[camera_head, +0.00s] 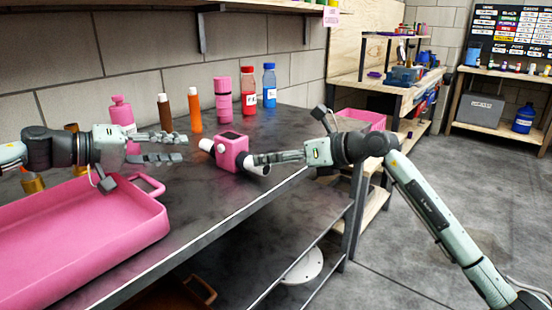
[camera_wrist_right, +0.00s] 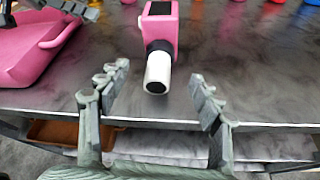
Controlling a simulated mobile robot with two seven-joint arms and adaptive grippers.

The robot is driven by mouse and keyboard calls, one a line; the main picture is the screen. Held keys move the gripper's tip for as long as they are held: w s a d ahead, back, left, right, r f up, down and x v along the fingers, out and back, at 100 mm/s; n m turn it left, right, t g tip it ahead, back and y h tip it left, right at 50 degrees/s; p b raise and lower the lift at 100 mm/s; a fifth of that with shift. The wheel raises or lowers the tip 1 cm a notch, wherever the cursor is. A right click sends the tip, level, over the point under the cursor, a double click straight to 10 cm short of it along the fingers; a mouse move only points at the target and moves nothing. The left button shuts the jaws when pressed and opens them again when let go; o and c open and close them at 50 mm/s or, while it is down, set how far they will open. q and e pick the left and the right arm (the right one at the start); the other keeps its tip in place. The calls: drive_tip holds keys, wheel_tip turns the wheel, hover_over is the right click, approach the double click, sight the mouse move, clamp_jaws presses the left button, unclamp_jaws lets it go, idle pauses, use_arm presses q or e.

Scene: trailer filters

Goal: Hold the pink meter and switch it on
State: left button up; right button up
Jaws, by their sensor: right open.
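The pink meter (camera_head: 231,150) stands on the dark bench, a boxy body with a dark screen on top, a white round knob on its face and white-ended pipe stubs on both sides. In the right wrist view the meter (camera_wrist_right: 160,28) is ahead, its near white stub pointing at me. My right gripper (camera_head: 258,160) is at the meter's right side; its open fingers (camera_wrist_right: 158,76) are spread on either side of the stub, with gaps on both sides. My left gripper (camera_head: 178,147) is open and empty, left of the meter and above the bench.
A pink tray (camera_head: 150,222) lies on the bench at the left, below my left arm. Pink, brown, orange, red and blue bottles stand along the back, including a pink cylinder (camera_head: 222,100). The bench's front edge runs just below the meter.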

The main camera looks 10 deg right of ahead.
sight(251, 162)
drive_tip(key=x, duration=0.7)
drive_tip(key=shift+w+a+f, duration=0.15)
drive_tip(key=shift+a+f, duration=0.05)
use_arm(q)
drive_tip(key=shift+c, duration=0.2)
use_arm(e)
drive_tip(key=c, duration=1.4)
use_arm(q)
clamp_jaws()
